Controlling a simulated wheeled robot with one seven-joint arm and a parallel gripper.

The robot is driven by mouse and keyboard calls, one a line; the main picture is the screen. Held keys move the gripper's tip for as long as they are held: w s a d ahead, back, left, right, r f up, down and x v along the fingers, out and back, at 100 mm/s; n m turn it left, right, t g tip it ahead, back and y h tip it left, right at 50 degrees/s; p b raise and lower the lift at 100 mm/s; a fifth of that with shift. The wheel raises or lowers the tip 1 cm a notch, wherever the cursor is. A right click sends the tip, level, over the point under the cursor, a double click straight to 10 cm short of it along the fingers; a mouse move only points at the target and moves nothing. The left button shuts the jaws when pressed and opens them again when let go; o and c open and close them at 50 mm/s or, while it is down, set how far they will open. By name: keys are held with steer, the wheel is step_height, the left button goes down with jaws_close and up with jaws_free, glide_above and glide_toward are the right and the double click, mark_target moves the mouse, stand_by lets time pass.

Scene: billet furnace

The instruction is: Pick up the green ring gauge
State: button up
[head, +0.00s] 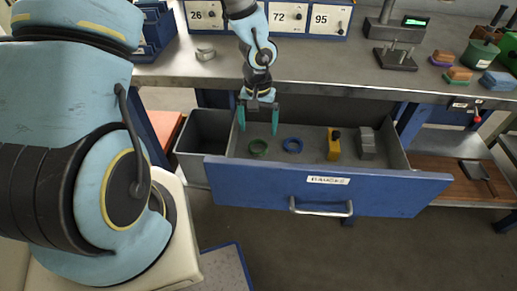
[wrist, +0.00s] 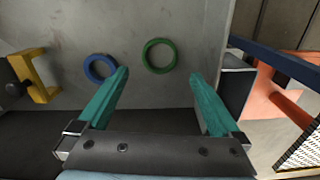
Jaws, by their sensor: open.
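The green ring gauge (head: 258,148) lies flat in the open blue drawer (head: 330,196), toward its left end. In the wrist view the green ring (wrist: 146,56) lies ahead of and between the fingertips. My gripper (head: 258,129) is open and empty, pointing down over the left part of the drawer, above the ring. Its teal fingers also show in the wrist view (wrist: 158,76). A gap shows between the fingers and the ring; I cannot tell the exact height.
A blue ring (head: 292,145) lies just right of the green one. Farther right in the drawer are a yellow clamp-like gauge (head: 334,146) and grey blocks (head: 365,145). A grey bin (head: 205,132) stands left of the drawer. The workbench (head: 330,66) edge runs behind.

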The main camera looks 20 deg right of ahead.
mark_target(258, 150)
steer(key=shift+s+f, duration=0.15)
steer(key=shift+f, duration=3.45)
steer(key=shift+c, duration=0.2)
steer(key=c, duration=1.4)
